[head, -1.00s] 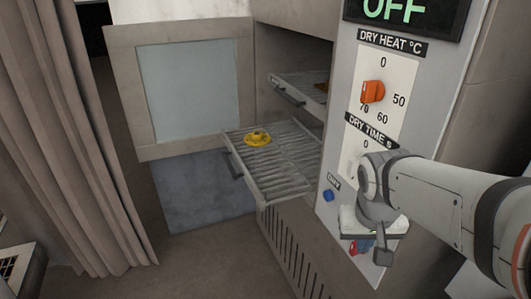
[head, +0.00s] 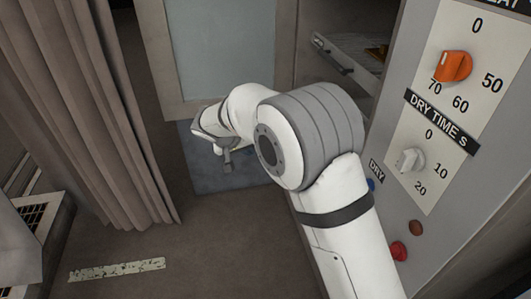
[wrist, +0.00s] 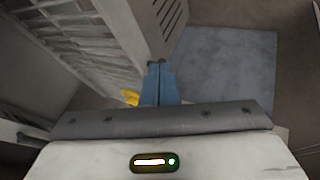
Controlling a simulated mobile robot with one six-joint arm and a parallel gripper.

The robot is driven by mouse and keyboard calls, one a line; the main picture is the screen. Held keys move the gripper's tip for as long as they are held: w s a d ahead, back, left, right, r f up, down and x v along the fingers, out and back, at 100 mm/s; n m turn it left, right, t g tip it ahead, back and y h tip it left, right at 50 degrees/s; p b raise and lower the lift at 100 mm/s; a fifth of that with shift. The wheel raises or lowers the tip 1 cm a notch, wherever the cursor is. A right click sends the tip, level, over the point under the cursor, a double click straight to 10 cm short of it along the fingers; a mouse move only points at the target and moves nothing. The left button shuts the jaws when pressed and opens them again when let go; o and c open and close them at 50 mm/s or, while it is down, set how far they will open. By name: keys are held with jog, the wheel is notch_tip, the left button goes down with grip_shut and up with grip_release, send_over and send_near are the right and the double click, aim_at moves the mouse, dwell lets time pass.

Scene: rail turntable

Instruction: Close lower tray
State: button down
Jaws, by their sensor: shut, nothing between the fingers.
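The lower tray, a barred metal shelf, shows in the wrist view (wrist: 92,62) at the left. In the head view my arm hides it. A small part of a yellow object (wrist: 130,97) shows beside my gripper in the wrist view. My gripper (wrist: 157,66) is shut and empty, with its tips beside the tray's edge in that view. I cannot tell whether they touch. In the head view my gripper (head: 227,163) is out past the cabinet's front, partly hidden by my arm.
The upper tray (head: 352,48) stands partly out, with a dark handle. The open cabinet door (head: 205,45) is behind my arm. A control panel (head: 437,110) with knobs stands at the right, close to my arm. A curtain (head: 100,110) hangs at the left.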

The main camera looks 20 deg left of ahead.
jog(key=w+d+f+p, duration=0.1)
jog(key=w+d+f, duration=0.4)
jog(key=w+f, duration=0.2)
jog(key=shift+w+d+f+p, duration=0.25)
jog(key=shift+f+p, duration=0.1)
jog(key=shift+a, duration=0.15)
